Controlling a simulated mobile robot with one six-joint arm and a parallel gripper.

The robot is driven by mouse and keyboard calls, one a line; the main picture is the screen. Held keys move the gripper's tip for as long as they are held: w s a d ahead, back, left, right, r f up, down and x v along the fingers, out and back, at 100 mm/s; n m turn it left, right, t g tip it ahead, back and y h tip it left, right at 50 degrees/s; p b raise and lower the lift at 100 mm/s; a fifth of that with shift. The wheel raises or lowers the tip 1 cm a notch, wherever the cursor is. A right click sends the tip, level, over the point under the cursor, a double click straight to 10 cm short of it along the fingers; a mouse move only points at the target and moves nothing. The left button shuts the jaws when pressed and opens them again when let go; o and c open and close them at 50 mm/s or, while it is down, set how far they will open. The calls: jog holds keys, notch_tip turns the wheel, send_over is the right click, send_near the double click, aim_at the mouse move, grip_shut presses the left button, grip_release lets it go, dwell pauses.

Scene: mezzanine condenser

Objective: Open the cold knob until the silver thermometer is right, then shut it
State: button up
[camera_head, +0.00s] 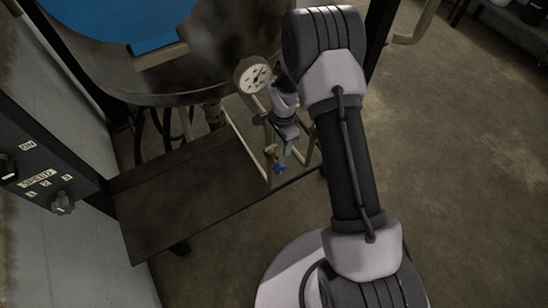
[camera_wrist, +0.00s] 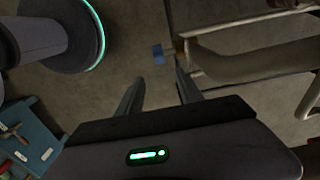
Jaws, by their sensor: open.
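A small blue knob (camera_head: 279,168) sits on a brass-coloured valve below the pipework, at the right end of a dark shelf. A small blue shape (camera_wrist: 157,53) beyond the fingertips in the wrist view appears to be this knob. A round white-faced dial thermometer (camera_head: 254,75) with a dark needle is mounted above it; its rim looks tan and the reading is too small to tell. My gripper (camera_head: 288,150) is just above the knob in the head view. In the wrist view my gripper (camera_wrist: 158,80) is open, with nothing between its fingers.
A big vessel (camera_head: 215,50) with a blue top stands behind. The dark shelf (camera_head: 190,195) is bare. Pale pipes (camera_wrist: 250,62) run close to the right of my fingers. A panel (camera_head: 40,165) marked ON and SPEED is at left. Floor (camera_head: 455,190) at right is clear.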

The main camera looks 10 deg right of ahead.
aim_at(281, 164)
notch_tip(281, 164, down, 15)
jog(key=b, duration=0.5)
jog(key=shift+r, duration=0.1)
jog(key=shift+s, duration=0.1)
grip_shut()
